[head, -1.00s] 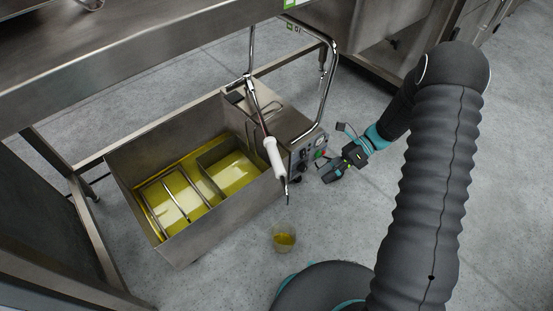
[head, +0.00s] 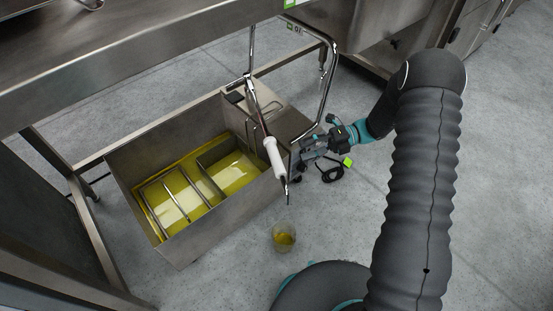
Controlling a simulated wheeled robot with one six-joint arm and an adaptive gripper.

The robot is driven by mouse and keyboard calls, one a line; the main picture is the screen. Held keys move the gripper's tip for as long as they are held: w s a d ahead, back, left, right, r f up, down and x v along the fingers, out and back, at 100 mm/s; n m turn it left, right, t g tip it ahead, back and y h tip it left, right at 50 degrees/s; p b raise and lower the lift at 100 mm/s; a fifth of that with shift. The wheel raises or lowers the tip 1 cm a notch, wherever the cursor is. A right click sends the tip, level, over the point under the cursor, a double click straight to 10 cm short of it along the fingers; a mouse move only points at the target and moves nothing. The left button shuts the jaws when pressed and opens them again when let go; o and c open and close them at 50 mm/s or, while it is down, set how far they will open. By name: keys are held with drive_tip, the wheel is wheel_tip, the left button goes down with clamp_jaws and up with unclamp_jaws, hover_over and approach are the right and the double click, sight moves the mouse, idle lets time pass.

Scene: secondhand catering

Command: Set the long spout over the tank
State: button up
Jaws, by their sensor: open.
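The long spout (head: 262,112) is a thin metal pipe with a white grip sleeve (head: 275,158). It slants down from a cross-shaped joint and ends in a dark tip beyond the tank's right wall, above a clear cup. The tank (head: 198,231) is an open steel box on the floor holding yellow oil and wire racks. My gripper (head: 297,163) is open and empty, just right of the white sleeve, with its fingers pointing left at the spout. Whether a finger touches the spout cannot be told.
The clear cup (head: 284,238) with yellow liquid stands on the floor right of the tank. A bent chrome tube (head: 330,85) rises behind my gripper. A steel counter (head: 110,75) overhangs at upper left. A black cable (head: 332,175) loops below my gripper.

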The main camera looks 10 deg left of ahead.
sight(276, 158)
drive_tip(key=x, duration=1)
clamp_jaws()
